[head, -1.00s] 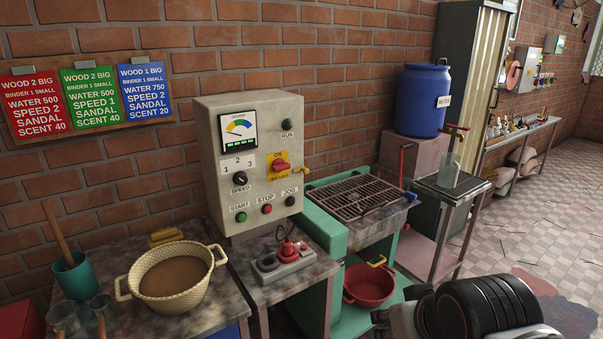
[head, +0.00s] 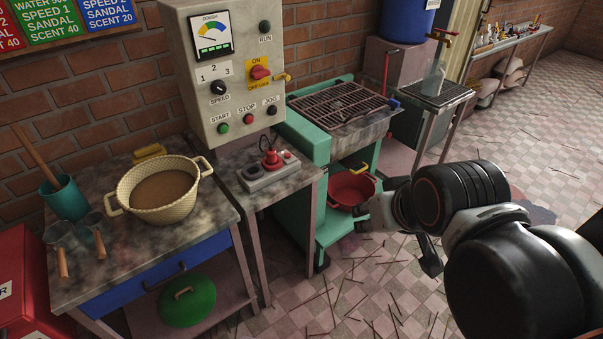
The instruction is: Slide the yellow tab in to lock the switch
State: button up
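The switch is a red knob (head: 260,73) on a yellow plate on the front of the beige control box (head: 215,110). "ON" shows above the knob and an "OFF" marking below it. The yellow tab (head: 282,78) sticks out to the right of the plate, at the box's right edge. My gripper (head: 397,238) is low and right of the box, well apart from the tab, in front of the teal machine. Its dark fingers look spread, with nothing between them.
The teal machine (head: 307,140) with a dark grate (head: 343,104) stands right of the box. A red pot (head: 350,190) sits below it. A small pendant with a red knob (head: 268,170) and a woven basin (head: 160,190) are on the tables.

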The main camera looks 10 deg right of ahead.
aim_at(286, 77)
jog(key=i+j+u, duration=0.1)
jog(key=i+j, duration=0.15)
jog(key=i, duration=0.15)
jog(key=i+j, duration=0.2)
jog(key=i, duration=0.15)
jog(key=i+j+u, duration=0.15)
jog(key=i, duration=0.25)
jog(key=k+j, duration=0.1)
